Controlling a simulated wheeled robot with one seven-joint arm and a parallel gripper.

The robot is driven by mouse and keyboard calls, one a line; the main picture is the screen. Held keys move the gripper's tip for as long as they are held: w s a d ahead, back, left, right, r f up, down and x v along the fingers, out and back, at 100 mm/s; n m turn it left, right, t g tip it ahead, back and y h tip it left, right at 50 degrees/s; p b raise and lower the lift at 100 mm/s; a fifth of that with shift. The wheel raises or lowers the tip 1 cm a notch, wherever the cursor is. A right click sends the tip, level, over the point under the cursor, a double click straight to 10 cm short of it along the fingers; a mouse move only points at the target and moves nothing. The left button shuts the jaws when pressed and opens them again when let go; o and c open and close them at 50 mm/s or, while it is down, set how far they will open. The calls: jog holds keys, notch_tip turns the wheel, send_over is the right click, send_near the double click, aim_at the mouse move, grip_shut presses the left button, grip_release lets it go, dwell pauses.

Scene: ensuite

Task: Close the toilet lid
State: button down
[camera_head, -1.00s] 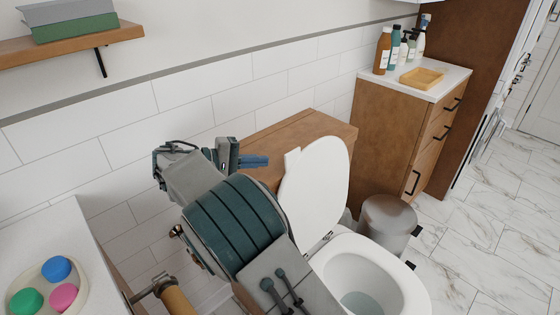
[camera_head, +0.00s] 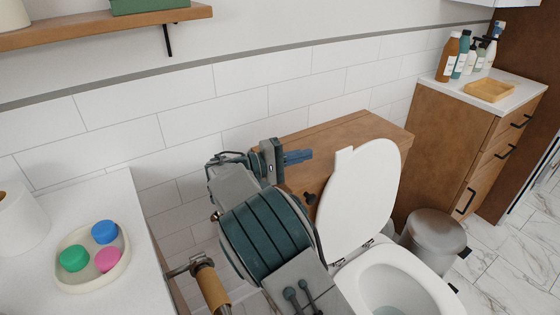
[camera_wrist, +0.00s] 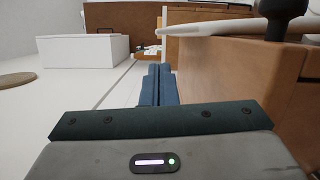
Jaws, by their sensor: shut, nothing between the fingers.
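The white toilet lid (camera_head: 360,200) stands raised, leaning back towards the wooden cistern box (camera_head: 345,133). The toilet bowl (camera_head: 395,290) is open below it, its front cut off by the picture edge. My gripper (camera_head: 298,157) is left of the lid, above the cistern box's left part, apart from the lid. Its blue fingers (camera_wrist: 159,84) are together and empty in the wrist view. There the wooden box (camera_wrist: 240,85) is on the right, with a pale edge, probably the lid (camera_wrist: 235,29), above it.
A metal bin (camera_head: 434,237) stands right of the toilet, beside a wooden cabinet (camera_head: 440,150) with bottles and a tray on top. On the left, a white counter (camera_head: 60,215) holds a dish of coloured pieces. A shelf (camera_head: 110,28) is on the wall.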

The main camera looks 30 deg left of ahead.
jog(key=x, duration=0.8)
jog(key=shift+w+d+r, duration=0.1)
jog(key=shift+w+d, duration=0.1)
